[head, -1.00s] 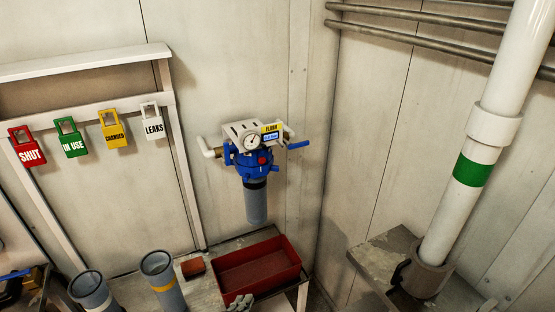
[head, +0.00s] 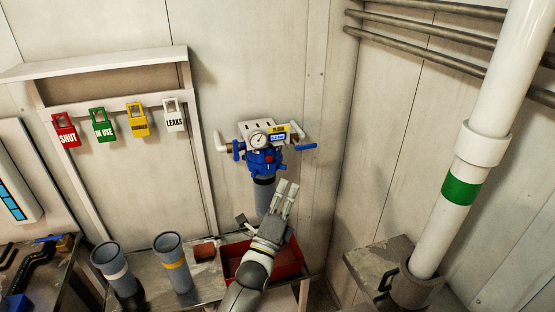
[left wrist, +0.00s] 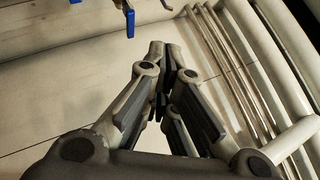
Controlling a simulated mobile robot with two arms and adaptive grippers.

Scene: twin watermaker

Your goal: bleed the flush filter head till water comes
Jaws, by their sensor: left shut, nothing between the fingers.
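The flush filter head (head: 263,161) is a blue body on the wall with a red button (head: 268,159) on its front. Above it are a round gauge (head: 258,139) and a yellow FLUSH label. Blue lever handles stick out at its right (head: 303,147) and left (head: 236,150). A grey filter bowl (head: 263,195) hangs below, partly hidden by my gripper. My left gripper (head: 288,186) is shut and empty, pointing up, in front and just right of the bowl. In the left wrist view its fingers (left wrist: 160,50) are together, with a blue handle (left wrist: 130,22) beyond.
A red tray (head: 290,262) sits on the bench behind my arm. Two grey cylinders (head: 173,262) (head: 112,265) stand to its left. Coloured tags, one reading LEAKS (head: 174,118), hang on a rack. A white pipe with a green band (head: 460,190) stands at the right.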

